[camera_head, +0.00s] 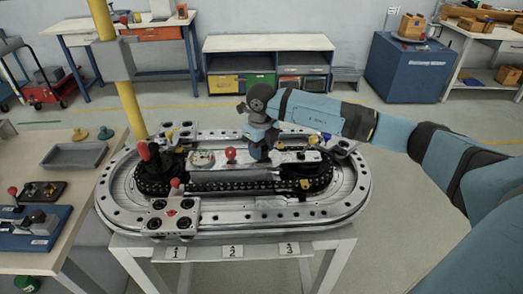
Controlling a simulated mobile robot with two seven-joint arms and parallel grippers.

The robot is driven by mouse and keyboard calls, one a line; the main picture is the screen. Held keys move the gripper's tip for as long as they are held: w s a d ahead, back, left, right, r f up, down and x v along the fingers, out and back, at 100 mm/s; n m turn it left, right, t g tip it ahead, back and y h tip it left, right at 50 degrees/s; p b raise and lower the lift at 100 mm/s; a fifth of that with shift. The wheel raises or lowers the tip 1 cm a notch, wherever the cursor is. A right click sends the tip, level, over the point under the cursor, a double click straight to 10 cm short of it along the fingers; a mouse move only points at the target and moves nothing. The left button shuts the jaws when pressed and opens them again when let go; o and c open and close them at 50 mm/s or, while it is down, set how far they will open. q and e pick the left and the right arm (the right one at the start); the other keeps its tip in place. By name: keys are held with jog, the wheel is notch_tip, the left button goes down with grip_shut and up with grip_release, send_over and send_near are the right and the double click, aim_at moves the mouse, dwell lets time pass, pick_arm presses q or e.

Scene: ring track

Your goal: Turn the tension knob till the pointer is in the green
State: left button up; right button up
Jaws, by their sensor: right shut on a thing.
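My right arm comes in from the right, and its right gripper (257,154) points down over the middle of the ring track (120,205). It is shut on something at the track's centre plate. That spot fits the tension knob, but the gripper hides it. A small pale round dial (202,159) sits left of the gripper on the centre part. Its pointer and coloured zones are too small to read. My left gripper is not in view.
A yellow post (120,80) rises behind the track. A side table (95,180) with a grey tray (75,155) stands at the left.

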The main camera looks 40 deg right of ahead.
jog(key=n+b, duration=0.1)
jog(key=n, duration=0.2)
jog(key=shift+f+n+b, duration=0.1)
jog(key=shift+n+b, duration=0.2)
jog(key=shift+b, duration=0.1)
jog(key=n+b, duration=0.1)
jog(key=n, duration=0.1)
jog(key=shift+a+n, duration=0.1)
jog(key=shift+n, duration=0.3)
jog(key=shift+n+b, duration=0.6)
jog(key=shift+n, duration=0.2)
jog(key=shift+n+b, duration=0.3)
jog(key=shift+n, duration=0.5)
jog(key=shift+n+b, duration=0.3)
jog(key=shift+n, duration=0.4)
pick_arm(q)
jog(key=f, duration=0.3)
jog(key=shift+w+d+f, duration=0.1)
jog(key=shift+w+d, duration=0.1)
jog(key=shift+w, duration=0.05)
pick_arm(e)
jog(key=shift+n, duration=0.4)
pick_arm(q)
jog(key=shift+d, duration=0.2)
pick_arm(e)
jog(key=o, duration=0.9)
jog(key=shift+s, duration=0.1)
